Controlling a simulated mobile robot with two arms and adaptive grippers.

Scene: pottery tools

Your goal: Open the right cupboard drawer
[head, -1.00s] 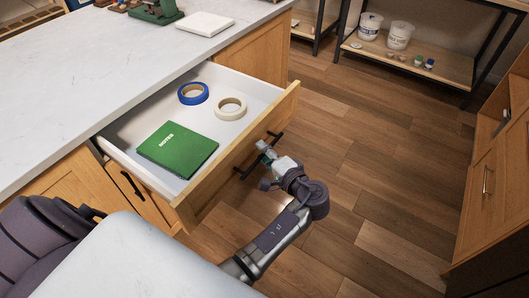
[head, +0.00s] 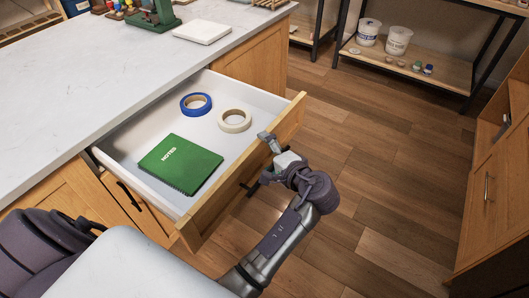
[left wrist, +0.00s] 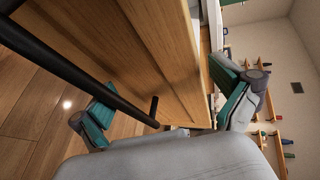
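The wooden drawer (head: 215,205) under the white counter is pulled well out, its white inside exposed. A green notebook (head: 180,164), a blue tape roll (head: 196,104) and a cream tape roll (head: 234,120) lie in it. My left gripper (head: 268,158) is at the outer side of the drawer front, with one finger near its top edge. In the left wrist view my left gripper (left wrist: 168,108) has its fingers wide apart, with the drawer front and black handle bar (left wrist: 75,72) between them. I cannot tell whether it touches them. My right gripper is not in view.
A white slab (head: 205,29) and a green tool (head: 155,15) stand on the counter. A shelf with white buckets (head: 398,40) is at the back. A wooden cabinet (head: 497,190) stands at right. The wood floor (head: 375,170) between is clear.

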